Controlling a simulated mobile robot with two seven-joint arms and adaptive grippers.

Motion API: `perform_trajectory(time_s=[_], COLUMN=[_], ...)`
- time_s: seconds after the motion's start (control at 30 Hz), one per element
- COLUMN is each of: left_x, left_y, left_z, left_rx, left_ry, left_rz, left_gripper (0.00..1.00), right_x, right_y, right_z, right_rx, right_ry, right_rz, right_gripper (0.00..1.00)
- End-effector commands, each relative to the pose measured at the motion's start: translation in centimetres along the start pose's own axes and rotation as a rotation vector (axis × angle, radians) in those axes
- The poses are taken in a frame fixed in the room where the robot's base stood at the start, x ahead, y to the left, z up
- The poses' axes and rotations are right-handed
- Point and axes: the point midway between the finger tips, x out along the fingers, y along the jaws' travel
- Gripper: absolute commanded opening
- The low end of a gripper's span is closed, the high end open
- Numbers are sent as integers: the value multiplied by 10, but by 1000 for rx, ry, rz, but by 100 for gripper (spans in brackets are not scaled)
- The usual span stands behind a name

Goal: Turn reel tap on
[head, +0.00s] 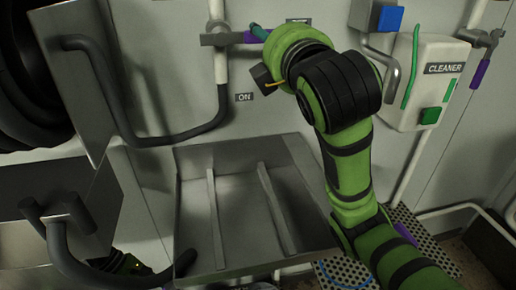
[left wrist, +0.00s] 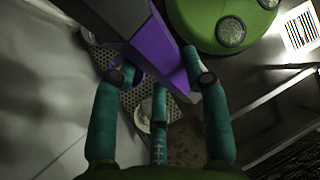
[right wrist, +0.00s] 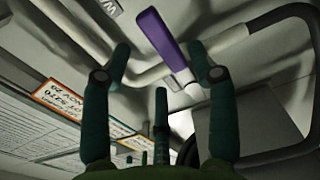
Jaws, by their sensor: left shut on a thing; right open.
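The tap handle, a purple lever (head: 252,37), sticks out sideways from the grey valve (head: 216,39) on a white upright pipe. My right gripper (head: 259,33) is at the lever, its fingers mostly hidden by my wrist. In the right wrist view the purple lever (right wrist: 160,38) lies between the spread fingertips of my right gripper (right wrist: 159,52). I cannot tell whether they touch it. In the left wrist view my left gripper (left wrist: 160,80) is shut on a purple and grey object (left wrist: 180,62). That object cannot be made out in the head view.
An "ON" label (head: 244,97) is on the wall below the tap. A metal tray (head: 232,215) stands in front. A cleaner box (head: 425,85) and another purple-levered tap (head: 481,72) are at the right.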

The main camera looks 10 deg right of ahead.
Motion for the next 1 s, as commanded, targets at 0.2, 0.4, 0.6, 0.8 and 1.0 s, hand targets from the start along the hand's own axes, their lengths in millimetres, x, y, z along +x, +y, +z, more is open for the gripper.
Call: perform_trajectory(time_s=[0.2,0.4,0.6,0.8,1.0], left_x=[-1,-1,-1,-1,-1], left_y=[0,0,0,0,0], left_z=[1,1,1,1,1], left_rx=[1,1,1,1,1], left_ry=[-2,-1,-1,-1,-1], left_rz=[1,1,1,1,1], left_gripper=[0,0,0,0,0], right_x=[40,58,61,61,61], right_y=[-1,0,0,0,0], right_z=[0,0,0,0,0], right_rx=[0,1,1,1,1], right_ry=[-1,1,1,1,1], right_rz=[-4,-1,-1,-1,-1], right_gripper=[60,60,60,32,0])
